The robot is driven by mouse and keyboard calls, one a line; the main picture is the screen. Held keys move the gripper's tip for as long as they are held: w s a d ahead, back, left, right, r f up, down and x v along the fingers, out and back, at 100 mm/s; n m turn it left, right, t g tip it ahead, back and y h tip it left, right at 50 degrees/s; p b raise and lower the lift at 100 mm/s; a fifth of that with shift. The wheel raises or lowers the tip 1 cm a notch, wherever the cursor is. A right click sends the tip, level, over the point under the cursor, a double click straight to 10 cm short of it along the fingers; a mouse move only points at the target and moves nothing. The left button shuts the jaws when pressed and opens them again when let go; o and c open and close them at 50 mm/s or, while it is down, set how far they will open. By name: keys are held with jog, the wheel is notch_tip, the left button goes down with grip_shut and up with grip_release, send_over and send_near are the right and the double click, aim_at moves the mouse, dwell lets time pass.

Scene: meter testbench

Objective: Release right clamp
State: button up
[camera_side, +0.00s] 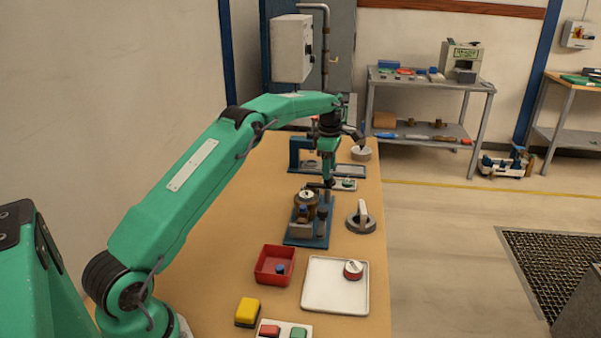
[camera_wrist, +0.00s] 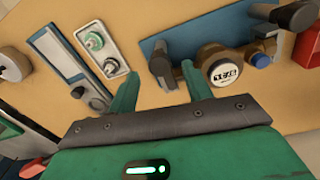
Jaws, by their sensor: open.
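A round brass-sided meter (camera_side: 306,198) with a white face stands on a blue fixture plate (camera_side: 302,241). In the wrist view the meter (camera_wrist: 222,72) shows a dark-figured dial on the blue plate (camera_wrist: 188,42). One dark clamp (camera_wrist: 162,65) stands left of the meter there; another dark handle (camera_wrist: 292,17) lies at its upper right. I cannot tell which is the right clamp. A blue knob (camera_wrist: 260,58) is beside the meter. My gripper (camera_side: 326,184) is open and empty, just beyond the meter. Its green fingers (camera_wrist: 158,82) point toward the left clamp and look apart from it.
A grey dial with a white handle (camera_side: 361,218) stands right of the fixture. A red bin (camera_side: 264,272) and a white tray (camera_side: 322,297) with a red-sided gauge (camera_side: 353,270) are nearer. A button panel (camera_wrist: 100,48) and a blue frame (camera_side: 294,152) are beyond the fixture.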

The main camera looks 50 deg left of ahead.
jog(key=shift+f, duration=1.3)
jog(key=c, duration=1)
